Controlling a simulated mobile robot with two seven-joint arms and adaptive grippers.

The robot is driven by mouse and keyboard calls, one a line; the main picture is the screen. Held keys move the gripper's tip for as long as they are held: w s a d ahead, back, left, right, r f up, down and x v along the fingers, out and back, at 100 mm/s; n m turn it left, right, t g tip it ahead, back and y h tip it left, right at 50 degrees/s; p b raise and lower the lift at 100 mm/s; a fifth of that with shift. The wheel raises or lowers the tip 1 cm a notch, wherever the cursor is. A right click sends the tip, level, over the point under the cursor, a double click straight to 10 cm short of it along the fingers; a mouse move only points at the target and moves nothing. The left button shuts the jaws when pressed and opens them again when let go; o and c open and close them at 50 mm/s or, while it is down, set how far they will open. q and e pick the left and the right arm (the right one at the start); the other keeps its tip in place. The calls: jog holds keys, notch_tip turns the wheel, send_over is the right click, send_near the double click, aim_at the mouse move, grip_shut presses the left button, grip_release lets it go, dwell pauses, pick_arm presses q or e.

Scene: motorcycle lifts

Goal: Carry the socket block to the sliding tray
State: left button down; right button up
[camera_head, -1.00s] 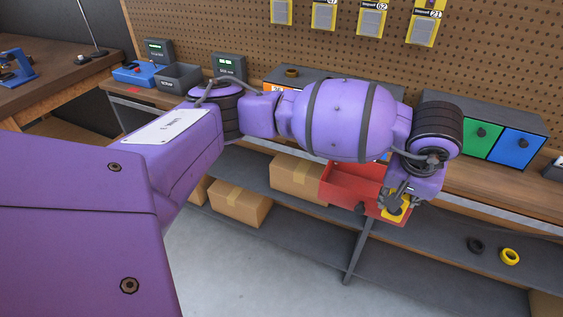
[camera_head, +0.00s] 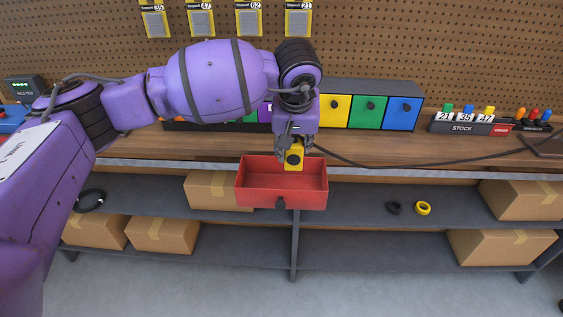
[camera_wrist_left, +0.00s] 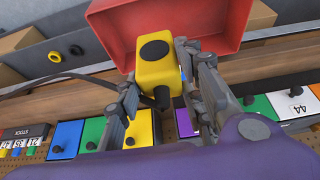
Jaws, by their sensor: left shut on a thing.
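The socket block is a small yellow block (camera_head: 294,154) with a round black spot on its face. My left gripper (camera_head: 293,160) is shut on it, and the wrist view shows the block (camera_wrist_left: 157,66) between the two fingers (camera_wrist_left: 158,85). The red open tray (camera_head: 281,192), with a dark knob on its front, juts out below the bench edge. In the head view the block overlaps the tray's back edge; its exact height over the tray is hard to tell. The tray (camera_wrist_left: 224,22) lies beyond the block in the wrist view. My right gripper is out of view.
A row of coloured drawers (camera_head: 370,112) stands on the bench behind my gripper. A stock rack (camera_head: 470,127) is to the right, and a dark cable (camera_head: 400,164) runs along the bench. Shelves below hold cardboard boxes (camera_head: 163,235), a black ring and a yellow ring (camera_head: 423,208).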

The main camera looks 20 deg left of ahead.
pick_arm(q)
jog(key=a+f, duration=0.3)
jog(key=f, duration=0.4)
jog(key=shift+w, duration=0.35)
jog(key=shift+a+f, duration=0.1)
jog(key=shift+f, duration=0.6)
jog(key=c, duration=1.2)
grip_release()
jog(key=shift+s, duration=0.1)
